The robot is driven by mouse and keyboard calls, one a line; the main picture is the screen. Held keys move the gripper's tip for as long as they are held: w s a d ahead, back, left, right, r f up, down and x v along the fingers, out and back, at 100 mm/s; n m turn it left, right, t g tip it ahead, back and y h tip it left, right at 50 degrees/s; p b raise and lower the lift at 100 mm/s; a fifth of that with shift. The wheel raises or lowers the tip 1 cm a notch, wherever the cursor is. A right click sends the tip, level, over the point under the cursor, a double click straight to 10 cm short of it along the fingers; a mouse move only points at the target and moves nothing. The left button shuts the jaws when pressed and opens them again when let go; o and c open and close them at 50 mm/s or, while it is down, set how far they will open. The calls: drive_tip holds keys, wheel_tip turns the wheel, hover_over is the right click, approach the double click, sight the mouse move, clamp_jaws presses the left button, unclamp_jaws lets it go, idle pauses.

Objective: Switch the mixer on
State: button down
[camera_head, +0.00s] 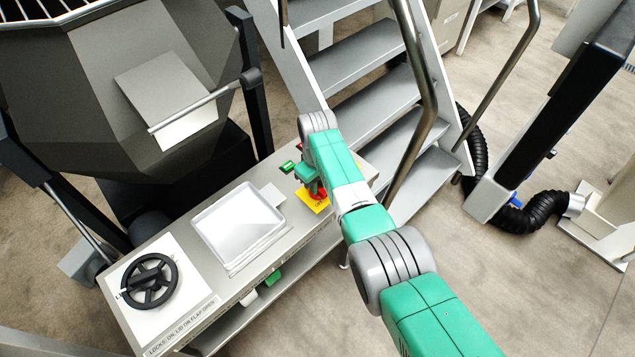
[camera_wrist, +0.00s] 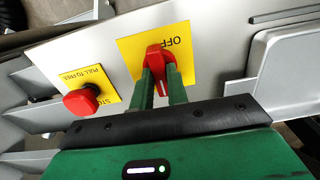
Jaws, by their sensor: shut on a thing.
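The mixer (camera_head: 75,85) is a large dark grey vessel at the upper left of the head view. A red rotary switch (camera_wrist: 160,60) sits on a yellow plate (camera_wrist: 130,50) marked OFF in the wrist view. A white mark shows on the switch's lower end, away from the OFF lettering. My gripper (camera_wrist: 161,82) is shut on the switch, one green finger on each side. In the head view my gripper (camera_head: 314,186) is over the yellow plate (camera_head: 313,204) at the panel's right end and hides most of the switch.
A red stop button (camera_wrist: 81,101) stands left of the switch in the wrist view. The head view shows a green button (camera_head: 288,166), a white tray (camera_head: 238,225) and a black handwheel (camera_head: 148,281) along the panel. Metal stairs (camera_head: 365,90) with a handrail rise behind my arm.

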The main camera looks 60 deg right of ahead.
drive_tip(key=shift+r, duration=0.15)
drive_tip(key=c, duration=1.4)
unclamp_jaws()
wheel_tip(320, 180, up, 8)
drive_tip(key=p, duration=0.3)
drive_tip(key=shift+f, duration=0.2)
